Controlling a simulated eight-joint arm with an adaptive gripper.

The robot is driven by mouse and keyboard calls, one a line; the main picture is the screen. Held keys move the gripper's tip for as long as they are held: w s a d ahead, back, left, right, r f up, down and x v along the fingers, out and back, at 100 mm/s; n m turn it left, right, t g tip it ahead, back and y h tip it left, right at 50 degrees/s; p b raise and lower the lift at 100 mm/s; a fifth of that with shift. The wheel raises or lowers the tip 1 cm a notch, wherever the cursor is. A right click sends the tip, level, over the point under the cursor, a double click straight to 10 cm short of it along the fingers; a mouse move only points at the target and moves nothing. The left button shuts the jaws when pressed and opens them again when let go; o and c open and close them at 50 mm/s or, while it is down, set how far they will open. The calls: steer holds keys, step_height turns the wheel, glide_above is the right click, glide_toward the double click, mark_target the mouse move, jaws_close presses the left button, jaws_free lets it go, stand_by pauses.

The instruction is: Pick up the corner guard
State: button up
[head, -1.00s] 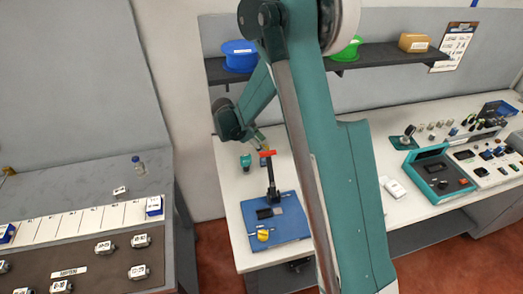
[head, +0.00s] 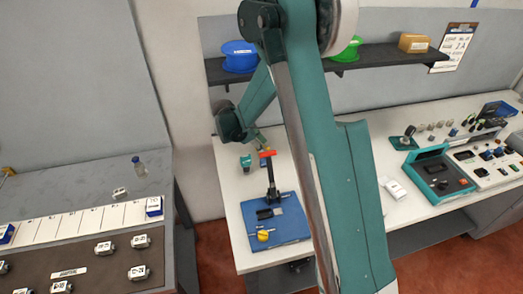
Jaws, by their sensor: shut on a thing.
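My gripper (head: 260,145) is small and far off, beneath my dark wrist, over the back of the white bench. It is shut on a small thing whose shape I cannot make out. I cannot tell from this view whether that thing is the corner guard, and I do not make out a corner guard elsewhere. The gripper appears close behind the red top of a black upright lever (head: 272,180). The lever stands on a blue base board (head: 290,233) with a yellow knob (head: 263,236) at its front.
A small teal object (head: 246,161) stands on the white bench (head: 233,206) beside the gripper. My arm hides the bench's middle. An open teal case (head: 438,180) lies at right.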

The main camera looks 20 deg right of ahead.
steer(key=shift+r, duration=0.45)
step_height(320, 180, up, 3)
steer(key=shift+p, duration=0.6)
steer(key=s+a+b, duration=0.2)
steer(key=s+a, duration=0.2)
steer(key=a, duration=1.1)
steer(key=s+a+b, duration=0.2)
steer(key=s+a, duration=0.3)
steer(key=a, duration=1)
steer(key=shift+s+a+f, duration=0.15)
steer(key=shift+a+f, duration=0.05)
steer(key=shift+a, duration=0.1)
